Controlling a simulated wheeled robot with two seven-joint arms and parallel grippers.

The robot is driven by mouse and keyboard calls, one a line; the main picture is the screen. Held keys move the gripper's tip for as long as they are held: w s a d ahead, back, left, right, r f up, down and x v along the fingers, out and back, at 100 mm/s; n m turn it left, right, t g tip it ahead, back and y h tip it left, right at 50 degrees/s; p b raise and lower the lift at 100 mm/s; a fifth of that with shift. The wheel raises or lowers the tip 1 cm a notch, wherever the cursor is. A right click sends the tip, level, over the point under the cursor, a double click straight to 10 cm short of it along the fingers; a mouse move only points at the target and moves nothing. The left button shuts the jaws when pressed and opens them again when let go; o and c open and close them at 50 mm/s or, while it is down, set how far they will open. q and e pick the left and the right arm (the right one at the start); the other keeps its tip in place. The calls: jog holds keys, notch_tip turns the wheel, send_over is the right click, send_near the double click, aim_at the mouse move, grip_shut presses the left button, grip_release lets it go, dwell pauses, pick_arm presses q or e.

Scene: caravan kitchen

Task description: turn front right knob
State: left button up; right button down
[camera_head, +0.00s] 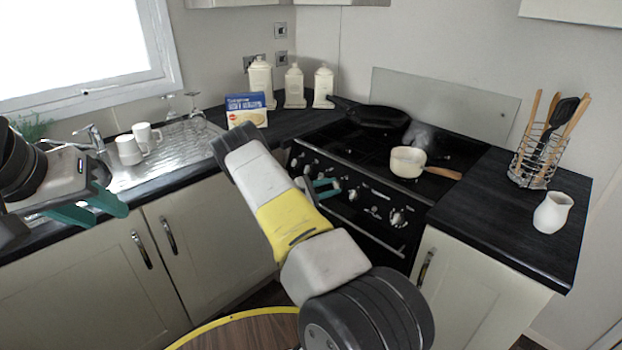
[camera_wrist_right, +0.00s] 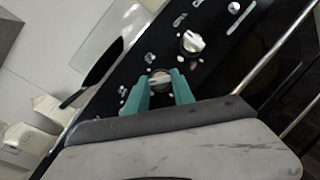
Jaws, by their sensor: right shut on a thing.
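The black stove (camera_head: 440,168) has a row of silver knobs along its front panel. My right gripper (camera_head: 322,188) reaches this panel, left of the middle knob (camera_head: 353,194) and of the rightmost knob (camera_head: 396,218). In the right wrist view its teal fingers (camera_wrist_right: 160,88) stand on both sides of a silver knob (camera_wrist_right: 159,79) and are shut on it. Another knob (camera_wrist_right: 192,41) shows beyond it, clear of the fingers. I cannot tell which burner the held knob serves. My left gripper (camera_head: 93,206) is open and empty in front of the sink counter.
A cream saucepan (camera_head: 407,162) and a black frying pan (camera_head: 376,115) stand on the hob. A utensil rack (camera_head: 535,165) and a white jug (camera_head: 552,212) stand on the right counter. The oven handle rail (camera_wrist_right: 275,52) runs close to the knobs. A round table (camera_head: 240,332) is below.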

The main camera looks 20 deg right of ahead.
jog(key=m+g, duration=0.1)
jog(key=m, duration=0.2)
jog(key=m+g+y, duration=0.1)
jog(key=m, duration=0.2)
jog(key=shift+w+r+m+g+y, duration=0.15)
jog(key=shift+w+m+g+y, duration=0.05)
jog(key=shift+m+g+y, duration=0.1)
jog(key=m+y, duration=0.1)
jog(key=m, duration=0.1)
jog(key=m+g, duration=0.1)
jog(key=m, duration=0.1)
jog(key=shift+r+m+y, duration=0.1)
jog(key=shift+m+y, duration=0.3)
jog(key=c, duration=1.1)
grip_release()
jog(key=shift+v, duration=3.9)
jog(key=shift+r, duration=0.1)
